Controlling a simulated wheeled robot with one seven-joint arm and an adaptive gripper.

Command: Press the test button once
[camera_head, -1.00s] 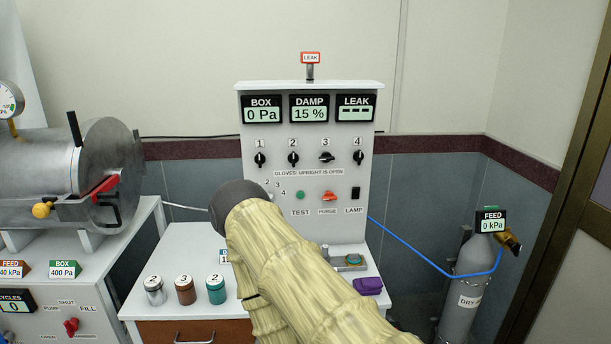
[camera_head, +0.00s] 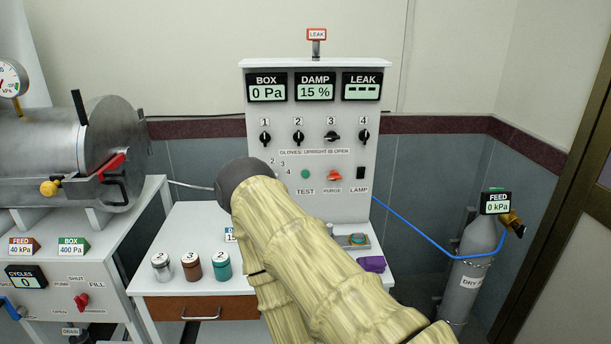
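The green round test button (camera_head: 305,174) is on the light grey panel (camera_head: 375,210), above the label TEST. My arm, in a cream ribbed sleeve with a dark end, reaches up from the bottom of the view. Its dark end is left of the test button and covers the panel's lower left part. My gripper's fingers are hidden behind the arm's end, so I cannot tell whether they are open or touch anything. The LEAK display (camera_head: 361,87) shows dashes, the BOX display (camera_head: 267,88) 0 Pa and the DAMP display (camera_head: 315,87) 15 %.
Several black knobs (camera_head: 298,138) sit above the button. The red purge switch (camera_head: 334,175) and black lamp switch (camera_head: 360,173) are to its right. Three jars (camera_head: 191,266) stand on the white bench at left. A purple cloth (camera_head: 371,264) lies at right. A gas cylinder (camera_head: 472,270) stands further right.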

